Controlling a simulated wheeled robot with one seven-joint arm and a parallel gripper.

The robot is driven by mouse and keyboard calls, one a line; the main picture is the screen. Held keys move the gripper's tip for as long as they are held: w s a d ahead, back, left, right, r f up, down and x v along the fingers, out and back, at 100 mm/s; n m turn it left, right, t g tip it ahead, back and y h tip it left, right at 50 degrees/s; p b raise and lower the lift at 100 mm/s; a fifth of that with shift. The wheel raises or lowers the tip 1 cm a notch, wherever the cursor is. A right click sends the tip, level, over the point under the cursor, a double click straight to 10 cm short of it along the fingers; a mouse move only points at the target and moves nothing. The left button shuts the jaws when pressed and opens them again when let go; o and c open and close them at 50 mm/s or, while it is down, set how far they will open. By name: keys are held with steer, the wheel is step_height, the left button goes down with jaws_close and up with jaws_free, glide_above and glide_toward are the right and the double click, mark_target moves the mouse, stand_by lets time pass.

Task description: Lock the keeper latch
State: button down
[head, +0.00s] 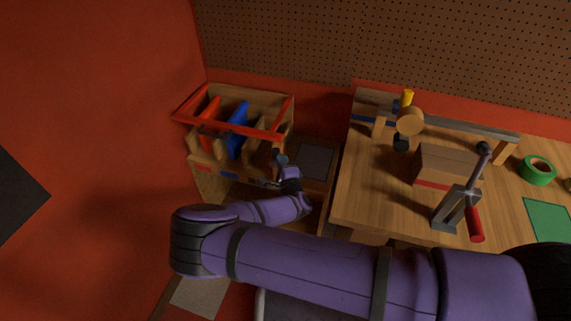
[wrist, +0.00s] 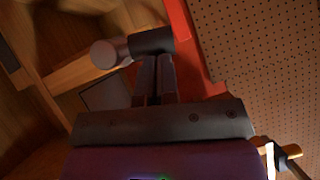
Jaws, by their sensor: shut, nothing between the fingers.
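My gripper (head: 281,163) is at the front right corner of a wooden box with a red rim (head: 287,112), which holds red and blue upright pieces. In the wrist view the two fingers of my gripper (wrist: 155,62) are together and empty. Just past their tips is a dark cylinder (wrist: 152,39) with a grey round knob (wrist: 106,53) at its left end. This may be the keeper latch, but I cannot be sure. The fingertips overlap the cylinder's lower edge in the picture; I cannot tell whether they touch it. My arm hides part of the box's front.
A wooden workbench (head: 365,205) stands to the right. It carries a grey upright clamp with a red handle (head: 474,224), a wooden block (head: 445,166), a green tape roll (head: 537,170) and a green mat (head: 550,218). A pegboard wall (head: 440,50) is behind.

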steer(key=shift+w+a+r, duration=0.15)
steer(key=shift+a+r, duration=0.2)
steer(key=shift+a, duration=0.05)
stand_by(0.5)
steer(key=v, duration=1.1)
stand_by(0.3)
steer(key=w+d+r+m+g+h, duration=0.1)
steer(key=d+r+m+g+h, duration=0.4)
steer(key=d+r+m+h, duration=0.65)
steer(key=w+d+r+m+g+h, duration=0.1)
steer(key=d+r+m+g+h, duration=0.45)
steer(key=r+m, duration=0.85)
steer(key=s+d+r+m+g+y, duration=0.35)
steer(key=s+d+r+m, duration=0.4)
steer(key=m, duration=0.25)
steer(key=s+d+r+m+g+y, duration=0.2)
steer(key=s+d+r+m+g, duration=0.4)
steer(key=r+m, duration=0.35)
steer(key=s+a+r+m+t+y, duration=0.1)
steer(key=s+r+m+t+y, duration=0.5)
steer(key=s, duration=0.9)
step_height(320, 180, up, 4)
steer(key=m, duration=0.3)
steer(key=shift+a+r+m+t, duration=0.2)
steer(key=shift+a+m+t, duration=0.1)
steer(key=shift+a+m, duration=0.1)
